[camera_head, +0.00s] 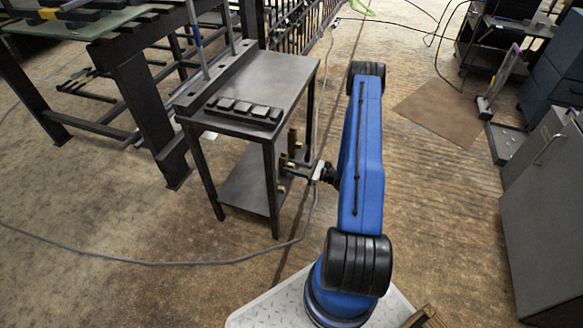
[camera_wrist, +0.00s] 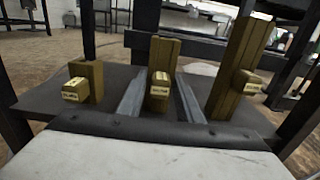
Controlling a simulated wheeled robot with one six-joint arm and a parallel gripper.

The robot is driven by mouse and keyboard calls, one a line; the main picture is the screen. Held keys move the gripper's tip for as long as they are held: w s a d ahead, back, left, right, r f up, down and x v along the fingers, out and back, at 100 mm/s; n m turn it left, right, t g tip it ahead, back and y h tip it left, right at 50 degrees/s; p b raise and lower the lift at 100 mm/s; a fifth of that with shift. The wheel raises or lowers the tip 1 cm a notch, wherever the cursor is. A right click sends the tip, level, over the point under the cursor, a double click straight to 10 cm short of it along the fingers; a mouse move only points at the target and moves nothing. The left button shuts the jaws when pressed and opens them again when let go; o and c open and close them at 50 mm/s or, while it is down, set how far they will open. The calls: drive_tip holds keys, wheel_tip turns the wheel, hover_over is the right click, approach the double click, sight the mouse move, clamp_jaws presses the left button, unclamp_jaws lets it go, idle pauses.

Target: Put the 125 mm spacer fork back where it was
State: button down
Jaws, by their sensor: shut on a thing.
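Three wood-coloured spacer forks stand in a row in the wrist view: a short one at left (camera_wrist: 90,82), a mid-height one in the middle (camera_wrist: 167,58) and a tall one at right (camera_wrist: 240,70). Each has a small block with a pale label; I cannot read the labels. My gripper (camera_wrist: 161,92) has its two grey fingers on either side of the middle fork's labelled block and is shut on it. The middle fork looks upright and in line with the others. Its foot is hidden. In the head view my gripper (camera_head: 290,161) is beside the table's right side.
A cable (camera_head: 200,264) runs over the floor. A grey cabinet (camera_head: 545,220) is at right.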

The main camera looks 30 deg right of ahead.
drive_tip(key=c, duration=1.3)
unclamp_jaws()
drive_tip(key=shift+f, duration=0.1)
drive_tip(key=shift+o, duration=0.2)
drive_tip(key=v, duration=1.2)
drive_tip(key=shift+d, duration=0.1)
